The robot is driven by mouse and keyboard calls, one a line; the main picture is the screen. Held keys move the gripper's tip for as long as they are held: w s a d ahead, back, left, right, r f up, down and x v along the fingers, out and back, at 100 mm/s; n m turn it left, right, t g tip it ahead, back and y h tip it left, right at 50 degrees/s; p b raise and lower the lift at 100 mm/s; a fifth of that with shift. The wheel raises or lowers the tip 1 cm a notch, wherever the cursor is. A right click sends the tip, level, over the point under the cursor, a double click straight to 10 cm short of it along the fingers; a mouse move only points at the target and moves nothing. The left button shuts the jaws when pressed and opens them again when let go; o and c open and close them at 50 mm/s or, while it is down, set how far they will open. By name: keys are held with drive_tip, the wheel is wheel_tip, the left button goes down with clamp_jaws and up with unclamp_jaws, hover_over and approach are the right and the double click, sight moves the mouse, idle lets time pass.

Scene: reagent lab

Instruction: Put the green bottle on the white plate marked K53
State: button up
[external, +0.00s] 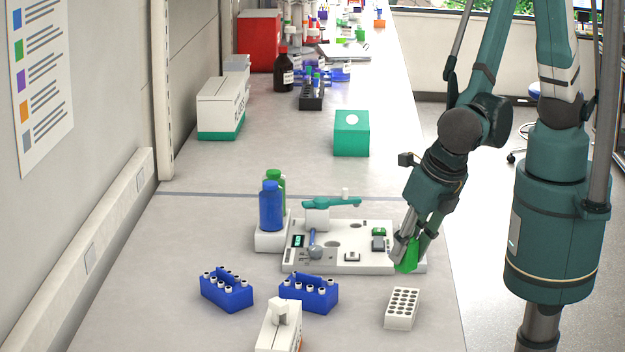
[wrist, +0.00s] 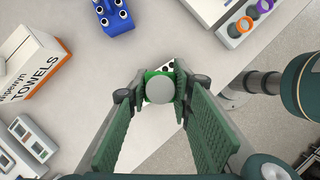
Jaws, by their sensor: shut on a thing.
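My gripper (external: 405,248) is shut on a green bottle (external: 408,262), held low at the right end of a white instrument board (external: 375,262). I cannot tell whether the bottle touches the board. In the wrist view, my fingers (wrist: 163,88) close around the bottle, whose round grey top (wrist: 160,90) faces the camera; some green shows beside it. Another green bottle (external: 277,177) stands partly hidden behind a blue bottle (external: 271,207), on a white block. No K53 mark can be read, so I cannot tell which surface is that plate.
A white rack with holes (external: 402,311) stands in front of my gripper. Two blue racks (external: 227,291) (external: 310,294) and a white towel box (external: 277,327) are to the left. A teal-handled tool (external: 330,203) rises over the board. A green box (external: 351,134) stands farther back, with clear bench around it.

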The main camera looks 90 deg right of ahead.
sight(406, 263)
drive_tip(key=shift+f, duration=1.75)
drive_tip(key=shift+f, duration=0.1)
drive_tip(key=shift+f+p, duration=0.3)
drive_tip(key=shift+f, duration=1.7)
drive_tip(key=shift+f, duration=0.15)
drive_tip(key=o, duration=0.9)
drive_tip(key=shift+o, duration=0.2)
drive_tip(key=shift+r, duration=0.2)
drive_tip(key=b+v, duration=0.1)
drive_tip(key=v, duration=1.1)
drive_tip(key=shift+s, duration=0.2)
